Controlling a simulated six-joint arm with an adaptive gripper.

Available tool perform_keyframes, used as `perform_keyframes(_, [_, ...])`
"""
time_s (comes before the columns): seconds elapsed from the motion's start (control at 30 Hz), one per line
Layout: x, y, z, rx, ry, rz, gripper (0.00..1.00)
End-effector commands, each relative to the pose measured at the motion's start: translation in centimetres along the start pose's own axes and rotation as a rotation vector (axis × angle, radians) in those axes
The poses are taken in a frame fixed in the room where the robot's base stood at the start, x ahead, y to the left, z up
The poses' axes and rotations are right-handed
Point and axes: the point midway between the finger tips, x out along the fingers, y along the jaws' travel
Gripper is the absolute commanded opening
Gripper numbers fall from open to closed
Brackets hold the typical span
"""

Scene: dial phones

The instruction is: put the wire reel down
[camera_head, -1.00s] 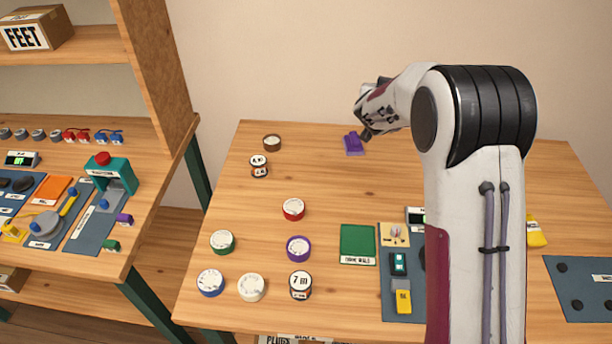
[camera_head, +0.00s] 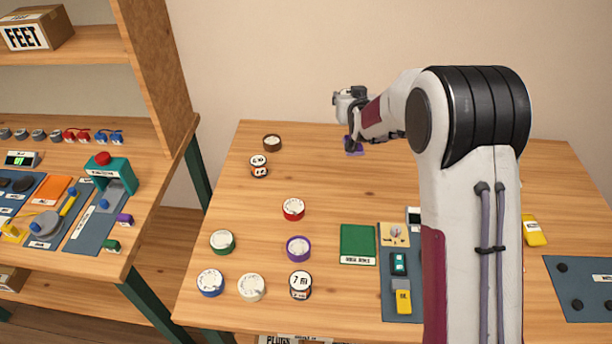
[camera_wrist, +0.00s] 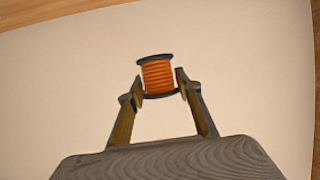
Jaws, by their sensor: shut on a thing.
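The wire reel (camera_wrist: 158,75) has orange wire between dark flanges. In the wrist view it sits between the two fingertips of my gripper (camera_wrist: 160,86), which is shut on it. In the head view my gripper (camera_head: 352,138) is over the back of the table, above and partly in front of a small purple object (camera_head: 357,151). I cannot make out the reel in the head view. A pale, plain surface fills most of the wrist view behind the reel.
Several round labelled reels or discs, such as a red one (camera_head: 293,209), lie at the left and front. A green pad (camera_head: 357,244) lies at front centre. A shelf unit (camera_head: 160,80) stands at left.

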Motion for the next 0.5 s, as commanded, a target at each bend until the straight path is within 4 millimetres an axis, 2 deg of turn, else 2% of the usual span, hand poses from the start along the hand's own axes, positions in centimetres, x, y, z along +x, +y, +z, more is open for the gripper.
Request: perform_keyframes(0.5, [-0.5, -5.4, 3.0, -0.079, -0.002, -0.189, 0.11])
